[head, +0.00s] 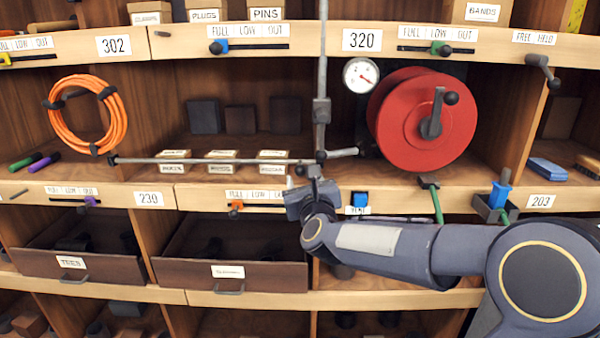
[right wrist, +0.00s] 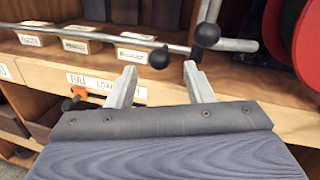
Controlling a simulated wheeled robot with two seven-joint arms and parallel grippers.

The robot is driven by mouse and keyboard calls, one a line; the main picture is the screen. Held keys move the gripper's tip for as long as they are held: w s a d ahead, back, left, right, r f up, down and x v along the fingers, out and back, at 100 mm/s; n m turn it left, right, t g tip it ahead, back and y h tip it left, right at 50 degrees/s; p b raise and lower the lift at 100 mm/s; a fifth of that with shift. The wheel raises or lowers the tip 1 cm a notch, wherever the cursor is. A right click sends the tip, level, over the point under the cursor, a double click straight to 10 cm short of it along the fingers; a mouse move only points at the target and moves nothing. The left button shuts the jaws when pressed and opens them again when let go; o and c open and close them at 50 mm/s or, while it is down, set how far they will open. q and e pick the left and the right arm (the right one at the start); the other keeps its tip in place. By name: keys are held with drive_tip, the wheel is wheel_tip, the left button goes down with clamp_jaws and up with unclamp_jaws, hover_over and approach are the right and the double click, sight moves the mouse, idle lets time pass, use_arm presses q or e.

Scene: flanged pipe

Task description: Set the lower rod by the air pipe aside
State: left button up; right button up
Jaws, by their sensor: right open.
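A long thin grey rod (head: 215,160) runs level across the front of the shelf bay, with a dark knob at its left end. Its right end meets the foot of the upright grey pipe (head: 322,70); the joint is partly hidden by my gripper. My right gripper (head: 311,172) is open just below this right end. In the right wrist view, a black ball knob (right wrist: 159,58) appears between the open fingertips (right wrist: 159,68), with the rod (right wrist: 110,38) behind it. I cannot tell whether the fingers touch anything. A second black ball (right wrist: 206,35) is on the upright pipe. My left gripper is out of view.
A short grey stub (head: 343,152) points right from the pipe. A round gauge (head: 361,75) and a red hose reel (head: 422,118) stand to the right. Small labelled boxes (head: 222,161) sit behind the rod. The shelf edge (head: 130,196) runs below, with an orange slider (head: 235,207).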

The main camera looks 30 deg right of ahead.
sight(301, 173)
drive_tip(key=p+x, duration=0.1)
drive_tip(key=x, duration=0.5)
drive_tip(key=shift+s, duration=0.1)
drive_tip(key=shift+a, duration=0.1)
clamp_jaws()
